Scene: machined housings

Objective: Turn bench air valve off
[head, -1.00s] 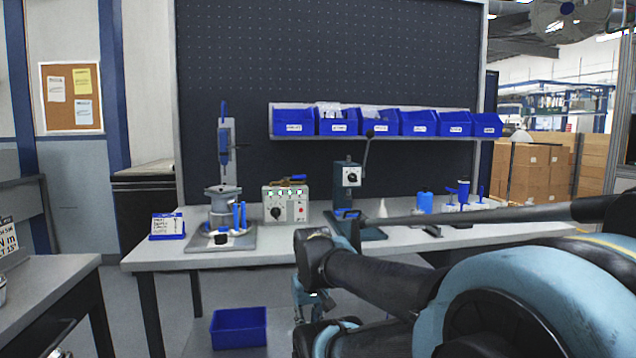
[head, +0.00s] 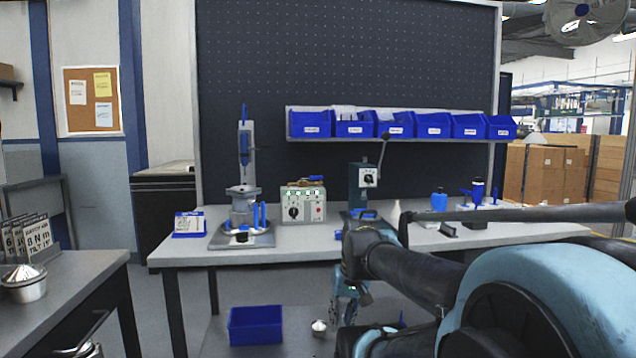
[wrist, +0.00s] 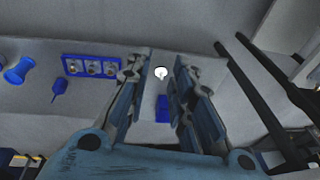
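A brass fitting with a blue lever (head: 314,180), which looks like the bench air valve, lies at the top of the grey control box on the workbench. It is small, so I cannot tell the lever's setting. My gripper (head: 347,300) hangs low in front of the bench, below the tabletop and well apart from the valve. In the wrist view my gripper (wrist: 162,62) has its two fingers spread, with nothing held. A small white round object (wrist: 160,73) and a blue piece (wrist: 162,106) show in the gap, apparently beyond the fingers. I cannot make out the valve there.
The control box (head: 303,207) stands between a press stand (head: 243,205) and a green lever press (head: 363,185) on the workbench (head: 185,252). A side bench (head: 90,272) stands at left.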

